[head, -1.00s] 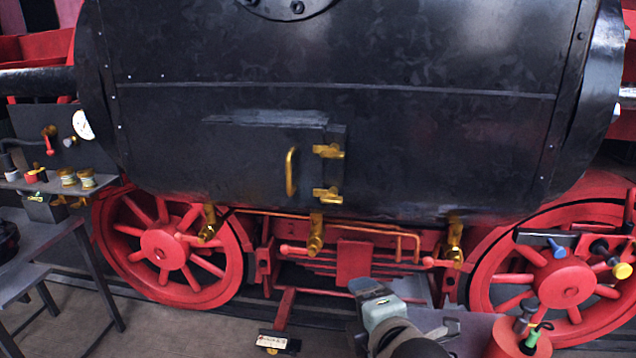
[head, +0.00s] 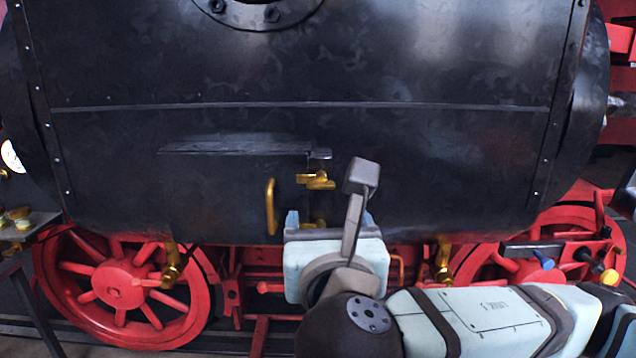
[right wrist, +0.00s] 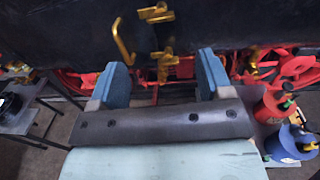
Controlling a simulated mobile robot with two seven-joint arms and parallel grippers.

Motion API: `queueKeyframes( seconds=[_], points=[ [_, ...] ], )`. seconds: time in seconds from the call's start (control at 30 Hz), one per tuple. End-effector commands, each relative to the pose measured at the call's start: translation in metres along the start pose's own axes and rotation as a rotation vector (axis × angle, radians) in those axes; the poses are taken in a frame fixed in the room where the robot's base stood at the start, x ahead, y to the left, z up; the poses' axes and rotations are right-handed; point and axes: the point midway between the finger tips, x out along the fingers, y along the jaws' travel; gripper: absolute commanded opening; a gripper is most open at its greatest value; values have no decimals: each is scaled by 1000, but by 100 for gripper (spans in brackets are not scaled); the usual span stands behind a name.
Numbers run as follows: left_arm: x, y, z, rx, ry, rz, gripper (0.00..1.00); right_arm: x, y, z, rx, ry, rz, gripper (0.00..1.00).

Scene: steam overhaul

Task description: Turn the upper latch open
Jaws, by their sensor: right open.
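The upper latch (head: 316,180) is a brass piece lying roughly level at the right edge of the dark boiler door. It also shows at the top of the right wrist view (right wrist: 156,13). A lower brass latch (head: 315,222) is mostly hidden behind my right gripper in the head view. The door's upright brass handle (head: 271,206) is left of the latches. My right gripper (head: 330,220) is open and empty below the upper latch, apart from it. Its two blue-padded fingers (right wrist: 163,78) point at the door side. My left gripper is out of view.
The black boiler (head: 420,150) fills the back. Below it are red spoked wheels (head: 118,290) and brass valves (head: 172,265). A side table with red and blue containers (right wrist: 287,143) stands at the right of the wrist view.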

Motion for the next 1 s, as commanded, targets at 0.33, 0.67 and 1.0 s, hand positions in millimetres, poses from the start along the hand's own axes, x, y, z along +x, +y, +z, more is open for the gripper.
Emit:
queueKeyframes(
  seconds=[0.33,0.67,1.0],
  points=[
    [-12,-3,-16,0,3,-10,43,74,-1,2,2,3,-4,73],
    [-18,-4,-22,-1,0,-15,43,117,0,1,3,2,0,73],
    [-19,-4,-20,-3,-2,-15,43,122,0,0,4,2,1,73]
  ],
)
